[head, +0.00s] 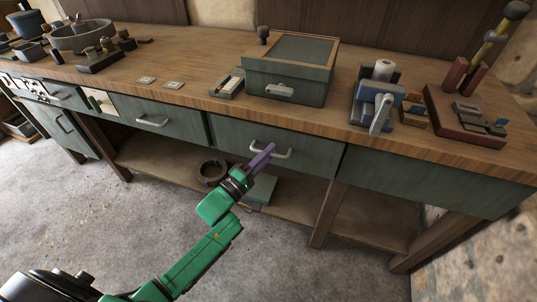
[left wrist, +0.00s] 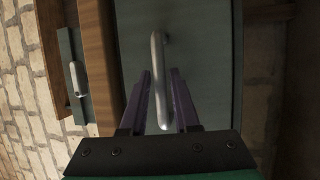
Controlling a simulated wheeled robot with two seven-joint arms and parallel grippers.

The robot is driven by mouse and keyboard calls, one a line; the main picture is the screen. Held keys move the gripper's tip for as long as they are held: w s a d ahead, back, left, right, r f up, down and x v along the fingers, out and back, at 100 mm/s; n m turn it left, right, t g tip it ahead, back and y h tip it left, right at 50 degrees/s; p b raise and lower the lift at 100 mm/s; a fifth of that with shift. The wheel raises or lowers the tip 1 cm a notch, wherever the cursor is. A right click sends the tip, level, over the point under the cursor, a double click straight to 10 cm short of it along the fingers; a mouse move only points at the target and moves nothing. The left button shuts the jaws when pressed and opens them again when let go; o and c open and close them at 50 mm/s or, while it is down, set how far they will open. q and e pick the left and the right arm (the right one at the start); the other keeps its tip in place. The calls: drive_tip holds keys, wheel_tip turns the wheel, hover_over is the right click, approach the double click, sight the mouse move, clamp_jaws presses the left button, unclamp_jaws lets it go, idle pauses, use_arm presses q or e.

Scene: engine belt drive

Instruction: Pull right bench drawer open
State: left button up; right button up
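The right bench drawer (head: 312,158) is a grey-green front with a silver bar handle (head: 284,155) under the wooden bench top. It looks shut, flush with the panels beside it. My left gripper (head: 266,152) has purple fingers and reaches up to this handle from below. In the left wrist view the drawer front (left wrist: 210,60) fills the middle. The handle (left wrist: 158,80) stands between my two spread fingers (left wrist: 160,92), with a gap beside it. I cannot tell whether a finger touches it. My right gripper is in neither view.
The wooden bench top (head: 200,75) carries a green box (head: 288,92), a blue vise-like tool (head: 375,105) and a red-brown stand (head: 462,118). Another handled drawer (head: 180,122) is to the left. A lower shelf (head: 150,165) holds a dark ring (head: 212,163). The floor in front is clear.

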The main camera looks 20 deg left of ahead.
use_arm(q)
drive_tip(key=shift+w, duration=0.15)
clamp_jaws()
idle(1.4)
